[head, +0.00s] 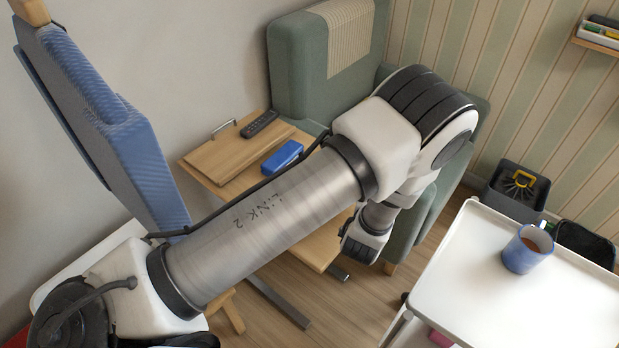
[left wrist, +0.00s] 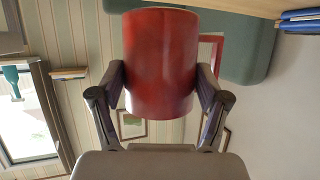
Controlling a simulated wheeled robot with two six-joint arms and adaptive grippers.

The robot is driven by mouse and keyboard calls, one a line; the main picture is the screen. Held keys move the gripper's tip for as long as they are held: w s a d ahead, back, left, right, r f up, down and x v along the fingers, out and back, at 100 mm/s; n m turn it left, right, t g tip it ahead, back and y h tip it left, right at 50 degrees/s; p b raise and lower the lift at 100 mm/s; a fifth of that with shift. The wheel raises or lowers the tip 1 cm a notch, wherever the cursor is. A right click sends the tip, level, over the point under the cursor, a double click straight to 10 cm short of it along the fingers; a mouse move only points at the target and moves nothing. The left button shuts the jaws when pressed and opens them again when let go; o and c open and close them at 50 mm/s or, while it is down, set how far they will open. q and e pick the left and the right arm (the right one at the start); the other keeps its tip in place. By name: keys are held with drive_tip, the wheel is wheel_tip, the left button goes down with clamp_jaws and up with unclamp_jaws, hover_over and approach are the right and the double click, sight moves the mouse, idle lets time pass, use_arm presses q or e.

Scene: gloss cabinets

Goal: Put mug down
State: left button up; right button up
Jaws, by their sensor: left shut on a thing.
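A red mug (left wrist: 160,45) fills the upper middle of the left wrist view. My left gripper (left wrist: 162,85) is shut on it, with one dark finger pressed against each side. In the head view my left arm crosses the middle, and its gripper and the red mug are hidden behind the arm. A different, blue mug (head: 526,252) stands on the white trolley top (head: 480,300) at the right. My right gripper is in neither view.
A wooden side table (head: 246,178), partly behind my arm, holds a black remote (head: 260,123) and a blue case (head: 283,157). A green armchair (head: 300,65) stands beyond it. Dark bins (head: 517,190) stand behind the trolley. The trolley's near part is clear.

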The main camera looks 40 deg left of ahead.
use_arm(q)
drive_tip(key=a+f+b, duration=0.1)
drive_tip(key=b, duration=0.3)
drive_tip(key=shift+s+a+f, duration=0.3)
drive_tip(key=shift+a+f, duration=0.05)
drive_tip(key=s+a+p, duration=0.1)
drive_tip(key=a, duration=0.3)
drive_tip(key=s+a, duration=0.1)
drive_tip(key=a, duration=0.3)
drive_tip(key=s+a+p, duration=0.1)
drive_tip(key=s+a, duration=0.1)
drive_tip(key=a, duration=0.2)
drive_tip(key=shift+a+p, duration=0.3)
drive_tip(key=shift+a, duration=0.1)
drive_tip(key=f, duration=0.3)
drive_tip(key=shift+w+f, duration=0.15)
drive_tip(key=shift+w, duration=0.05)
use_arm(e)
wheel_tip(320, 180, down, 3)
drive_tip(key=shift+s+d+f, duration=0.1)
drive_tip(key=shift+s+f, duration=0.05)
use_arm(q)
drive_tip(key=shift+s, duration=0.1)
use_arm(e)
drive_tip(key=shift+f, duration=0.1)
use_arm(q)
drive_tip(key=o, duration=1.6)
drive_tip(key=shift+f, duration=0.1)
